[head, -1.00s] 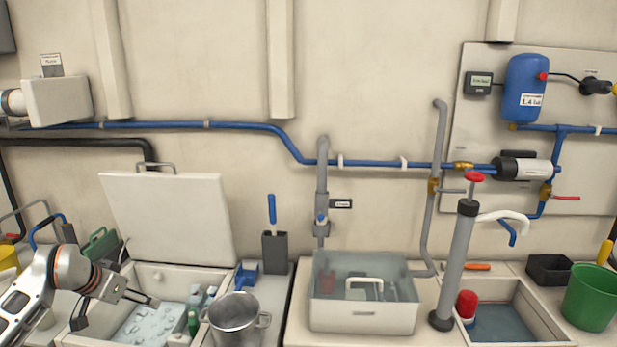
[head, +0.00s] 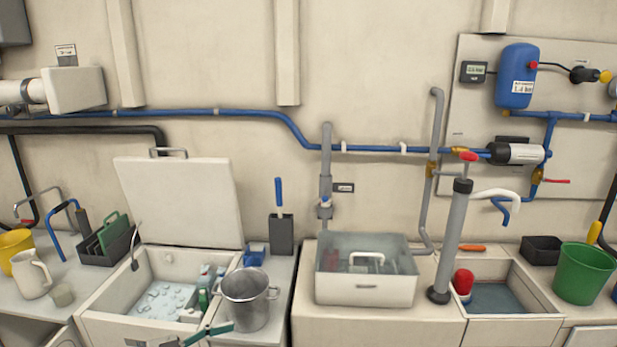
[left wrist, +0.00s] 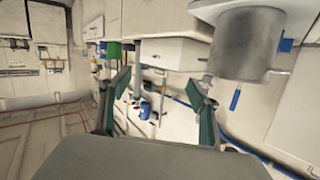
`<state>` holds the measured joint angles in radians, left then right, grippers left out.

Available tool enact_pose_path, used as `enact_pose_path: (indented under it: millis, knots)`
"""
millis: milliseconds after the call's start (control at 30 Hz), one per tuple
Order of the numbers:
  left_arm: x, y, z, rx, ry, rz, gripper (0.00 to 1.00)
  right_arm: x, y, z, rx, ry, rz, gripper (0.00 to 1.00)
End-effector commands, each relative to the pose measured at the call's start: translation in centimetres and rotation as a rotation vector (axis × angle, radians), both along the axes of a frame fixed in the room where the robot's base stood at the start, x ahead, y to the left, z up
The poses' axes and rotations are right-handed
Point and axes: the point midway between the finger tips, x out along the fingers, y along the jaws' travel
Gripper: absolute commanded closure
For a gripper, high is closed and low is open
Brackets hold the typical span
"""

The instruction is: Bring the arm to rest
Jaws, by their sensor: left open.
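My left gripper (head: 207,334) shows only in part at the bottom edge of the head view, just below the steel pot. In the left wrist view its two green-padded fingers (left wrist: 158,88) stand well apart with nothing between them. Most of the left arm is outside the head view. My right gripper is in neither view.
The steel pot (head: 247,298) stands beside the open icebox (head: 100,304), close to my left gripper; it also shows in the left wrist view (left wrist: 238,42). A clear-lidded bin (head: 365,290), hand pump (head: 455,238) and green bucket (head: 583,272) stand to the right.

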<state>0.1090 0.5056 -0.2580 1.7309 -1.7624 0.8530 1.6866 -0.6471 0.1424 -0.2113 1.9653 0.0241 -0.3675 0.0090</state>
Motion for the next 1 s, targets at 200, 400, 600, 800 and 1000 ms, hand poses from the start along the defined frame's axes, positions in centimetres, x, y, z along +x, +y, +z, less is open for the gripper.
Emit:
enact_pose_path:
  millis: [200, 400, 600, 800, 1000]
  knots:
    - [-3.3, -1.4, -0.8, -0.17, -0.186, 0.179, 0.38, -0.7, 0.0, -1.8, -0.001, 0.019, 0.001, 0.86]
    - [-5.9, 1.3, -5.3, -0.16, -0.189, 0.463, 0.38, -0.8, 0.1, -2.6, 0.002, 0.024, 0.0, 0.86]
    - [-11.5, 3.9, -13.9, -0.002, -0.014, 0.684, 0.38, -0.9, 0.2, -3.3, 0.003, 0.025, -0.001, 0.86]
    - [-19.0, 3.9, -21.5, 0.171, 0.21, 0.725, 0.38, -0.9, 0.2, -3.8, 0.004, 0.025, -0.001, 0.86]
    - [-22.7, 3.1, -24.2, 0.239, 0.31, 0.697, 0.38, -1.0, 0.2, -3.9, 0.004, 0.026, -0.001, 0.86]
